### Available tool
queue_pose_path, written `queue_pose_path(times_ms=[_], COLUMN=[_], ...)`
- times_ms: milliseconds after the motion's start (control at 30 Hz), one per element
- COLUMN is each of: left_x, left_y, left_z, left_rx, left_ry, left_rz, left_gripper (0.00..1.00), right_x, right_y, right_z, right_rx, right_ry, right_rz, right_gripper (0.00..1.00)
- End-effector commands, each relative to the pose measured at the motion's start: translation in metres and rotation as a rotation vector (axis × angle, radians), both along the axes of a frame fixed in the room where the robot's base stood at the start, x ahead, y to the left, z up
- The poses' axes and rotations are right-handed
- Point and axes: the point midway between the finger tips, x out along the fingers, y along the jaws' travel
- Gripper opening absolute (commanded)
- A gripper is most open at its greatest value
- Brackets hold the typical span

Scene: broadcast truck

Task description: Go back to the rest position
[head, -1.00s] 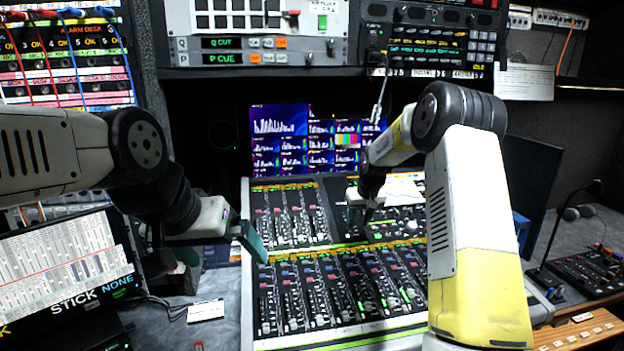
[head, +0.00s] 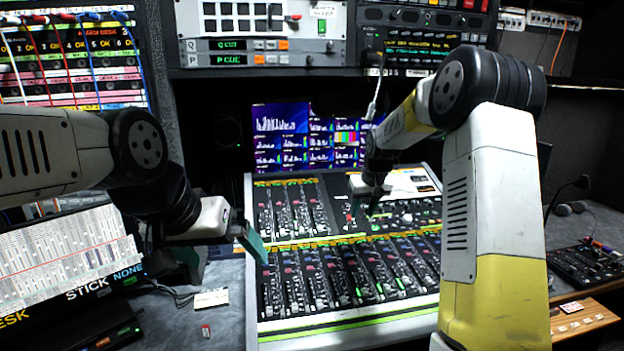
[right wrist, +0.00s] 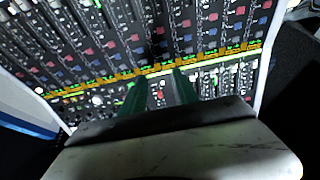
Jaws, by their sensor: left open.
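My right gripper (head: 366,205) hangs above the middle of the console, under my raised right forearm. In the right wrist view, the two green fingers of my right gripper (right wrist: 161,88) stand apart, with console faders showing between them and nothing held. I cannot tell the exact height of the fingertips over the console.
A small white card (head: 211,298) and a small red item (head: 206,331) lie on the grey desk. A multiview monitor (head: 290,135) is behind the console. A black panel with a gooseneck microphone (head: 590,265) is at the right.

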Motion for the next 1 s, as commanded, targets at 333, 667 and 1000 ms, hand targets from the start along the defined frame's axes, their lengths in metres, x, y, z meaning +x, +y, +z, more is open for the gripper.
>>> queue_pose_path(times_ms=[333, 667, 1000], left_x=[0.000, 0.000, 0.000], left_y=[0.000, 0.000, 0.000], left_z=[0.000, 0.000, 0.000], left_rx=[0.000, 0.000, 0.000], left_ry=[0.000, 0.000, 0.000], left_rz=[0.000, 0.000, 0.000], left_gripper=[1.00, 1.00, 1.00], right_x=[-0.089, -0.247, -0.368], right_y=[0.000, 0.001, 0.008], right_z=[0.081, 0.135, 0.121], right_rx=[0.025, 0.087, 0.157], right_ry=[-0.039, -0.086, -0.118], right_rz=[-0.024, -0.063, -0.086], right_gripper=[0.36, 0.36, 0.36])
